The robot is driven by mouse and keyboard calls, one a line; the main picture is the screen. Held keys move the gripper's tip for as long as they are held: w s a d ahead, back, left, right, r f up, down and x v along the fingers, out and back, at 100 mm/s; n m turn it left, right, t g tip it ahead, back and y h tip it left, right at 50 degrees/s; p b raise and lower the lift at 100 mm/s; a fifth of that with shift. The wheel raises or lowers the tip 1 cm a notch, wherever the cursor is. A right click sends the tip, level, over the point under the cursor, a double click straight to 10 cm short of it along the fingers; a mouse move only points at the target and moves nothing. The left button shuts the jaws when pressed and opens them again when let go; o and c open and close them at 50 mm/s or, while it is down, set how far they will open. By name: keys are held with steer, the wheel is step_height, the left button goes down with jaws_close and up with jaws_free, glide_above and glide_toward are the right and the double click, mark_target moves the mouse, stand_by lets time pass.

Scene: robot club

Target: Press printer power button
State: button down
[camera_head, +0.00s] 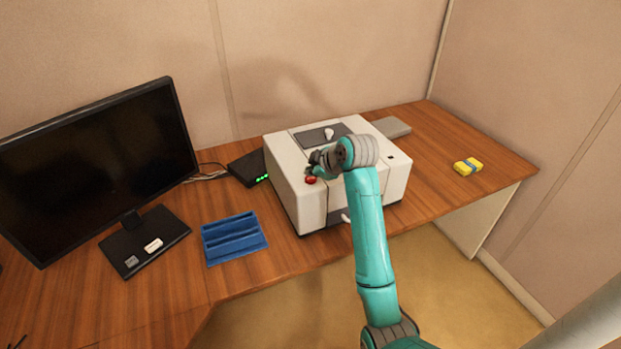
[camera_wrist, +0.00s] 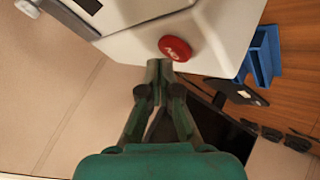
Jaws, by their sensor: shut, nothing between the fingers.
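The printer (camera_head: 300,205) is a white box with a dark panel on top, standing on the wooden desk. A round red button (camera_head: 311,180) sits on its top near the front left corner. In the wrist view the red button (camera_wrist: 175,48) shows white marking on its face, on the white printer casing (camera_wrist: 215,35). My gripper (camera_wrist: 159,66) is shut and empty, its fingertips just short of the button in the picture. Whether they touch it cannot be told. In the head view my gripper (camera_head: 312,168) is partly hidden by my wrist, close above the button.
A black monitor (camera_head: 95,165) stands at the left of the desk (camera_head: 300,270). A blue tray (camera_head: 234,239) lies left of the printer. A black box with green lights (camera_head: 247,168) is behind it. A yellow and blue block (camera_head: 468,166) lies at the right, with clear desk around it.

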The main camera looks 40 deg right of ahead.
mark_target(312, 180)
steer(key=shift+f, duration=0.5)
stand_by(0.7)
steer(key=shift+r, duration=0.95)
steer(key=shift+r, duration=3)
